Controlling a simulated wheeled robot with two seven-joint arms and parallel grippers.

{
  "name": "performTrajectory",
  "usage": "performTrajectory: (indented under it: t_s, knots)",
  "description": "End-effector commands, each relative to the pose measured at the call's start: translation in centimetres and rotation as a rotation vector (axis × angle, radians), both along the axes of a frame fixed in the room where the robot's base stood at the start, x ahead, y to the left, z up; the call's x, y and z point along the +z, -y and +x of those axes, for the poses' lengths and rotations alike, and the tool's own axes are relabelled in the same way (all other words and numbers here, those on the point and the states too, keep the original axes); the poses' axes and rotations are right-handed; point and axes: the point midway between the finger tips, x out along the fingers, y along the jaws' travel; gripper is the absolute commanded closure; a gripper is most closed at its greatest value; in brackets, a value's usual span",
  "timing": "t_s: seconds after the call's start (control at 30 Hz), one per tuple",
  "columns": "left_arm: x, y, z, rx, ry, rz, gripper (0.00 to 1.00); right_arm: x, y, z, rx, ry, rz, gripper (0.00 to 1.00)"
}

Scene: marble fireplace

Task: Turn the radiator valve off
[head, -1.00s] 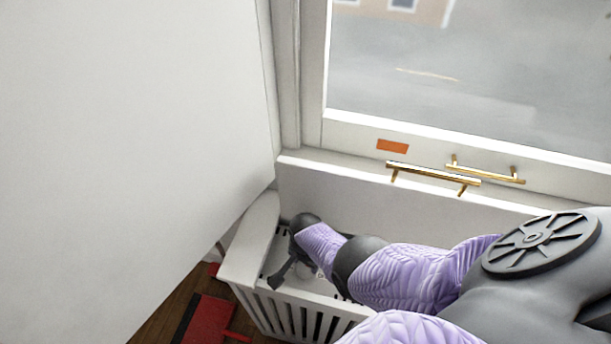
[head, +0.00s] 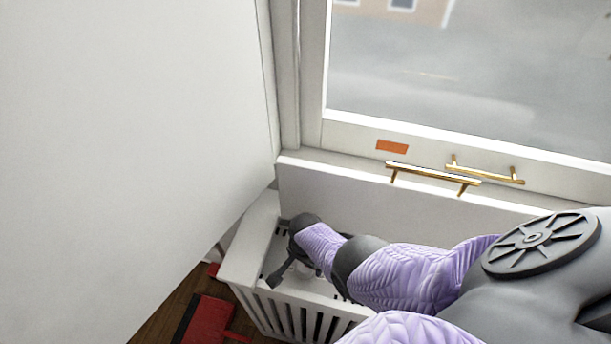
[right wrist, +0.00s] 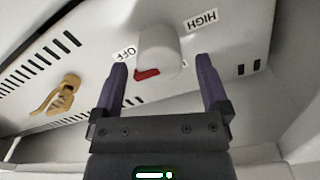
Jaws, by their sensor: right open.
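The radiator valve is a white knob (right wrist: 160,45) with a red mark, on a white panel in the right wrist view. An "OFF" label (right wrist: 124,54) sits left of it and a "HIGH" label (right wrist: 200,18) to its upper right. The red mark is at the knob's lower left, below the OFF label. My right gripper (right wrist: 161,63) is open, its fingers on either side of the knob; I cannot tell whether they touch it. In the head view my right gripper (head: 282,273) reaches into the white slatted radiator (head: 250,258), and my arm hides most of the knob. My left gripper is not in view.
A white wall (head: 120,130) fills the left. A window with gold handles (head: 433,174) is behind the radiator. A red object (head: 207,318) lies on the wood floor. A gold ornament-like piece (right wrist: 58,95) is on the panel left of the knob.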

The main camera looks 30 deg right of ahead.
Motion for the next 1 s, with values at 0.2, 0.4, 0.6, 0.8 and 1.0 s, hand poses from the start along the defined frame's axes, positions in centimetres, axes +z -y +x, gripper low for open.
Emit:
performTrajectory:
  t_s: [0.2, 0.4, 0.6, 0.8, 1.0]
  knots:
    - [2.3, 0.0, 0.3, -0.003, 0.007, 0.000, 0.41, 2.6, 0.0, 0.1, 0.000, 0.003, 0.000, 0.05]
    - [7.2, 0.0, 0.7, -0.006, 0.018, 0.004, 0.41, 8.1, 0.0, 0.1, 0.000, 0.005, 0.000, 0.05]
    - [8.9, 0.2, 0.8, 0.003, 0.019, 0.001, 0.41, 10.1, 0.0, 0.0, -0.001, 0.001, 0.000, 0.05]
    - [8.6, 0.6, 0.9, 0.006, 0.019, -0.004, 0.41, 9.9, 0.0, 0.0, 0.000, 0.000, 0.001, 0.05]
    - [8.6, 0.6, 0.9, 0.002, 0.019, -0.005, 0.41, 9.9, 0.0, 0.0, 0.000, 0.000, 0.000, 0.05]
